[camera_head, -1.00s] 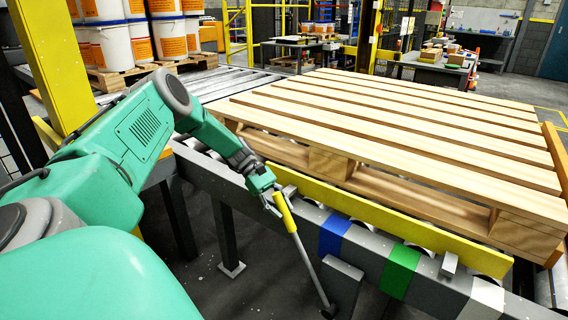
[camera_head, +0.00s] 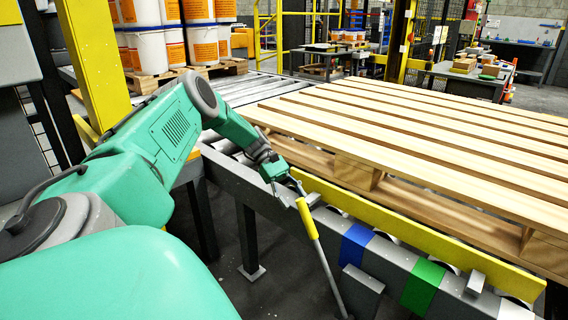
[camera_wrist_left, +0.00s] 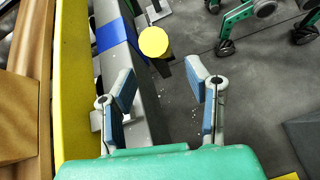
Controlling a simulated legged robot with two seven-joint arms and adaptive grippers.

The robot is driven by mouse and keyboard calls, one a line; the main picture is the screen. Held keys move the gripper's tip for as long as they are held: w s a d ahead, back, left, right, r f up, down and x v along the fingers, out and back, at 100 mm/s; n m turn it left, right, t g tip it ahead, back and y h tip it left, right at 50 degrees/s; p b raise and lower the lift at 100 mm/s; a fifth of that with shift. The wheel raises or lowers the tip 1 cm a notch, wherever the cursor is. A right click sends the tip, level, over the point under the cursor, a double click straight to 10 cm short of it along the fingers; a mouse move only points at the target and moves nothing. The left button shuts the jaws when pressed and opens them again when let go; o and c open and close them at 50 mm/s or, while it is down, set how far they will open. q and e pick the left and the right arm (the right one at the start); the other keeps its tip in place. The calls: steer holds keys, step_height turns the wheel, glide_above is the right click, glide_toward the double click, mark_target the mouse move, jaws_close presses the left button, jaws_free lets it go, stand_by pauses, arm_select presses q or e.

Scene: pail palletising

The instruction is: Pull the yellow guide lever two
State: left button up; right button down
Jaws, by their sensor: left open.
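The guide lever has a yellow cylindrical handle (camera_head: 307,218) on a thin grey rod that runs down beside the conveyor frame. It leans, its top toward the left. In the left wrist view the handle's round yellow end (camera_wrist_left: 153,42) shows beyond the fingertips, between their lines and nearer the left finger. My left gripper (camera_head: 285,190) is just above and left of the handle's top, apart from it. In the left wrist view the gripper (camera_wrist_left: 160,82) has its two blue-padded fingers spread, with nothing between them. My right gripper is not in view.
A yellow guide rail (camera_head: 410,236) runs along the conveyor edge beside a wooden pallet (camera_head: 420,130). The frame carries a blue band (camera_head: 355,243) and a green band (camera_head: 422,286). A yellow post (camera_head: 92,65) stands at left. Pails (camera_head: 150,50) stand behind.

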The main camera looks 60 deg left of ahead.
arm_select(q)
steer(key=v, duration=0.6)
steer(key=shift+a+f, duration=0.3)
steer(key=shift+d, duration=0.15)
